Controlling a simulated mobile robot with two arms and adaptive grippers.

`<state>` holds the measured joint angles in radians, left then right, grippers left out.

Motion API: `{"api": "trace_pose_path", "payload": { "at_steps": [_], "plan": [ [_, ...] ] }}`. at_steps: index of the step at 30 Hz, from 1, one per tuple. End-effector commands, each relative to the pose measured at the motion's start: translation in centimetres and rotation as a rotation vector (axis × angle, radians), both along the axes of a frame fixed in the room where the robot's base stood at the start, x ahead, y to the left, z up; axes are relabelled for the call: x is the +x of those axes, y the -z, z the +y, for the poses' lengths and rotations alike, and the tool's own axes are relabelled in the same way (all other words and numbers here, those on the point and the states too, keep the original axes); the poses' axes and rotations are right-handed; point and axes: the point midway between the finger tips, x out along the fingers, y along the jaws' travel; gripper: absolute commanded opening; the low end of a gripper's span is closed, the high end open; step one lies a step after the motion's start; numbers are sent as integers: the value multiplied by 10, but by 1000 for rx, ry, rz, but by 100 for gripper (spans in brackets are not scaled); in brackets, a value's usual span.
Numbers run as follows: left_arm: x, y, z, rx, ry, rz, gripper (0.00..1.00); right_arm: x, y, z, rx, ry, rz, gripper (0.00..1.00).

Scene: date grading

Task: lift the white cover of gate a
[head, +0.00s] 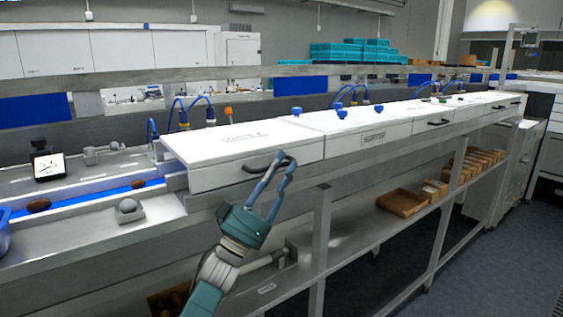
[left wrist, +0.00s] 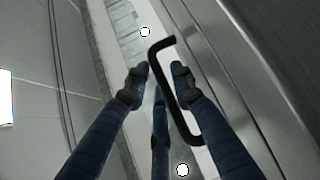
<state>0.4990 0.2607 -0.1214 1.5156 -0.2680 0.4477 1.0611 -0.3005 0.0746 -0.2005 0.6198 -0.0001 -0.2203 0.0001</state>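The white cover of gate a (head: 215,152) is the nearest box-like lid on the sorter line in the head view, and it lies down flat. A dark bar handle (head: 255,170) is fixed on its front face; the handle (left wrist: 158,62) also shows in the left wrist view. My left gripper (head: 283,162) is at the right part of the handle. In the left wrist view the fingertips of the left gripper (left wrist: 159,82) are spread apart, with the handle passing between them; I see a gap to the fingers. Whether any finger touches it is unclear. My right gripper is not seen.
More white covers (head: 345,118) continue along the line to the right. A blue belt (head: 90,193) with a brown date (head: 38,205) runs in at the left. Below, a steel shelf (head: 350,235) holds cardboard boxes (head: 402,203). The floor (head: 480,265) at the right is clear.

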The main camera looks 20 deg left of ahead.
Motion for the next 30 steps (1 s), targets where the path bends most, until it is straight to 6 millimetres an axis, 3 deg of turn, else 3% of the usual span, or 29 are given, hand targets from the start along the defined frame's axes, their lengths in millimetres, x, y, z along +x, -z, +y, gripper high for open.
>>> {"api": "trace_pose_path", "payload": {
  "at_steps": [10, 14, 23, 30],
  "plan": [
    [3, -3, -2, 1, 0, 1, 24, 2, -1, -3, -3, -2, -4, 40],
    [3, -3, -2, 1, 0, 1, 0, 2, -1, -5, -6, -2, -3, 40],
    [3, -6, -2, -3, -1, 2, 0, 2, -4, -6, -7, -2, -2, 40],
    [5, -32, -4, -56, 0, 41, 0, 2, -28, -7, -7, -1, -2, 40]
  ]
}}
